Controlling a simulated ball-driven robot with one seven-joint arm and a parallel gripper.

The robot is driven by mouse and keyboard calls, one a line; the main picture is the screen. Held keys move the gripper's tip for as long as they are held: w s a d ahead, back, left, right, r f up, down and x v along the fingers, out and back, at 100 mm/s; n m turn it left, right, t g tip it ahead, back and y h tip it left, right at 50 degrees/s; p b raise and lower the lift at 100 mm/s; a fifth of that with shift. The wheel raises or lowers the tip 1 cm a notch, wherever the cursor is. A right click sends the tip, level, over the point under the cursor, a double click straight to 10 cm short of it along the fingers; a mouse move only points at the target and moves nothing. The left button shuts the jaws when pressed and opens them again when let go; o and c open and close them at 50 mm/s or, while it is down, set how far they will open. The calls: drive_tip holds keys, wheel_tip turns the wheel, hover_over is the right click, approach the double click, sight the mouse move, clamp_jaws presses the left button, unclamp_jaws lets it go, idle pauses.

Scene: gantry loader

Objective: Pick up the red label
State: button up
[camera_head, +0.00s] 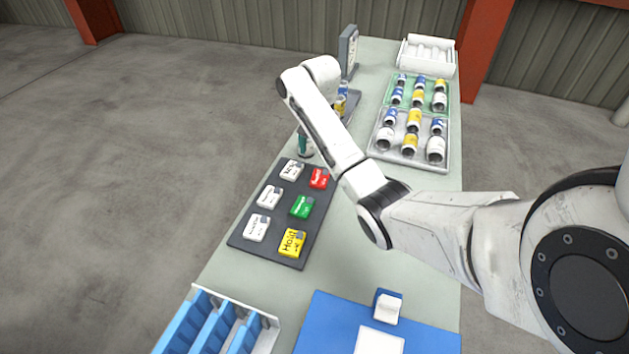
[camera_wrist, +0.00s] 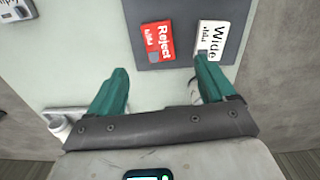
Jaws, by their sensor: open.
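The red label (camera_head: 319,179) lies on the dark board (camera_head: 252,234), at its far right corner in the head view. In the wrist view the red label (camera_wrist: 158,41) shows the word "Reject" and sits just beyond the gap between my fingers. My gripper (camera_wrist: 161,68) is open and empty, its teal fingers spread apart. In the head view my gripper (camera_head: 304,143) hangs just past the board's far edge, partly hidden by my arm.
The board also holds a green label (camera_head: 302,207), a yellow label (camera_head: 292,242) and several white labels. Trays of jars (camera_head: 408,160) stand at the back right. A grey upright panel (camera_head: 348,52) is behind my gripper. Blue bins (camera_head: 205,325) and a blue mat (camera_head: 325,325) are nearer.

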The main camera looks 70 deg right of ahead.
hover_over(320, 177)
drive_tip(key=f, duration=0.5)
drive_tip(key=shift+a, duration=0.25)
drive_tip(key=shift+d+f+p, duration=0.2)
drive_tip(key=shift+f+p, duration=0.1)
drive_tip(key=shift+f, duration=2.4)
drive_tip(key=shift+c, duration=0.2)
drive_tip(key=c, duration=1.1)
